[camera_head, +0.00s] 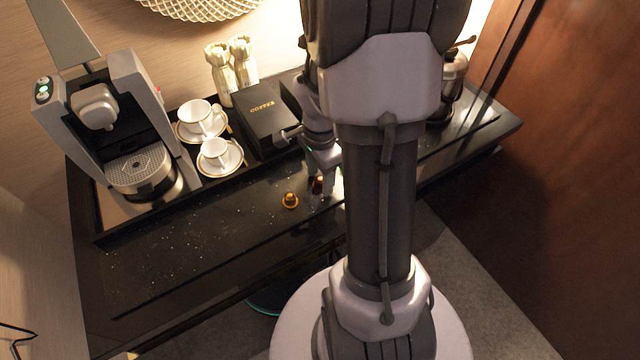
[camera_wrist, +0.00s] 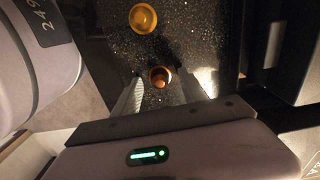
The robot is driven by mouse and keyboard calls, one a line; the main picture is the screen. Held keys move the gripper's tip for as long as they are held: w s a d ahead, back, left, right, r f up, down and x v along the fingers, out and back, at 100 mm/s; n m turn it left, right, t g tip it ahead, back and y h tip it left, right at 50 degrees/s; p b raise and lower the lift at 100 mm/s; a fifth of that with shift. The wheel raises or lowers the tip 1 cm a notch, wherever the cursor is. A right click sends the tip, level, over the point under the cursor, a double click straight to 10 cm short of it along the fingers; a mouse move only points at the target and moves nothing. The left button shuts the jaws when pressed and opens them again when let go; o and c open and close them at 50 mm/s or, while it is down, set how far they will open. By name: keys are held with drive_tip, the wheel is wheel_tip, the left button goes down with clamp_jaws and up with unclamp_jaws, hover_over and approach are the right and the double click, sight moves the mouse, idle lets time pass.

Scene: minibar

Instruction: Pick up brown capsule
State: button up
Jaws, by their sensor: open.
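The brown capsule (camera_head: 317,184) is on the dark speckled counter, partly hidden by my gripper (camera_head: 325,183) in the head view. In the wrist view, the brown capsule (camera_wrist: 160,77) shows its round copper-brown end, in line with the gap between the fingers. My gripper (camera_wrist: 168,88) is open, with one pale finger on each side of the capsule in the picture. I cannot tell whether the fingers are down at its height. No contact is visible. A gold capsule (camera_head: 290,200) is close to the left; it also shows in the wrist view (camera_wrist: 143,18).
A black coffee box (camera_head: 265,112) stands behind the gripper. Two white cups on saucers (camera_head: 214,152) and a coffee machine (camera_head: 120,130) are to the left. A kettle (camera_head: 454,75) is at the back right. The counter's front left is clear.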

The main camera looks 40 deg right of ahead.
drive_tip(key=shift+r, duration=0.1)
clamp_jaws()
idle(0.3)
